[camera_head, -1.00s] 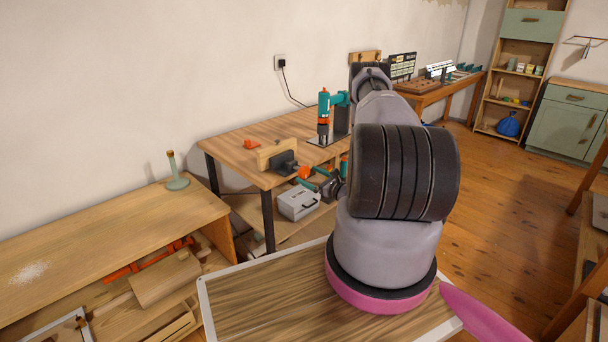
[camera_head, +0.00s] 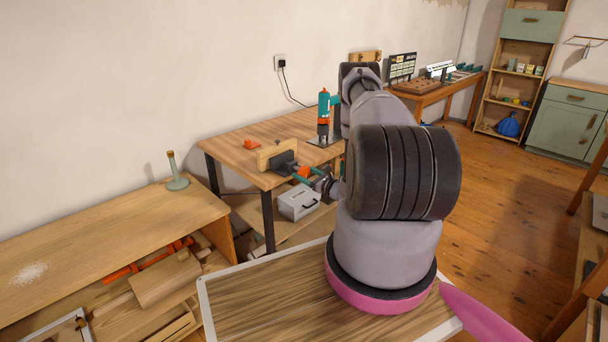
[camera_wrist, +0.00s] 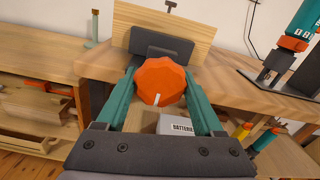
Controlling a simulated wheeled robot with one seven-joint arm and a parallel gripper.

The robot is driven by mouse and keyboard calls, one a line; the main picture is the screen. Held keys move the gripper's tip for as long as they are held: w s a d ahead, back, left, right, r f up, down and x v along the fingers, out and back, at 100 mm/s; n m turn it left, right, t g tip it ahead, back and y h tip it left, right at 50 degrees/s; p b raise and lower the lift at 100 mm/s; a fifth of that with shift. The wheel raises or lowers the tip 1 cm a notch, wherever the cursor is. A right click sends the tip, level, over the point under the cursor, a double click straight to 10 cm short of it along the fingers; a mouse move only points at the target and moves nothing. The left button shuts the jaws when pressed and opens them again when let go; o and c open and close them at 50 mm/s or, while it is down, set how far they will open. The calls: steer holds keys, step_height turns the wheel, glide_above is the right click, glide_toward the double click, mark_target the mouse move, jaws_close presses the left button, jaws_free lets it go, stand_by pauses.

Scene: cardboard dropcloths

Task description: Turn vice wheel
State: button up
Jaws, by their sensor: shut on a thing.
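The vice wheel (camera_wrist: 160,82) is an orange, many-sided knob with a small white mark near its lower edge. It sits in front of the dark vice body (camera_wrist: 163,44), which has a wooden board (camera_wrist: 190,30) upright behind it at the front edge of the workbench. In the wrist view my gripper (camera_wrist: 160,84) has its green fingers on either side of the wheel, shut on it. In the head view the wheel (camera_head: 303,173) shows small, and my gripper (camera_head: 310,176) reaches it from the right, partly hidden by my arm.
A teal and orange drill press (camera_head: 324,115) stands on the workbench (camera_head: 236,150) to the right of the vice. A grey case labelled "BATTERIES" (camera_head: 299,204) sits on the lower shelf. A low wooden bench (camera_head: 110,235) stands at the left. Open floor (camera_head: 490,190) lies to the right.

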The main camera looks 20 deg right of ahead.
steer(key=shift+m, duration=0.3)
steer(key=m, duration=0.4)
steer(key=shift+m, duration=0.3)
steer(key=m, duration=0.5)
steer(key=shift+s+a, duration=0.1)
steer(key=m, duration=0.5)
steer(key=shift+m, duration=0.4)
steer(key=m, duration=0.5)
steer(key=shift+m, duration=0.3)
steer(key=o, duration=1.4)
steer(key=shift+r, duration=0.1)
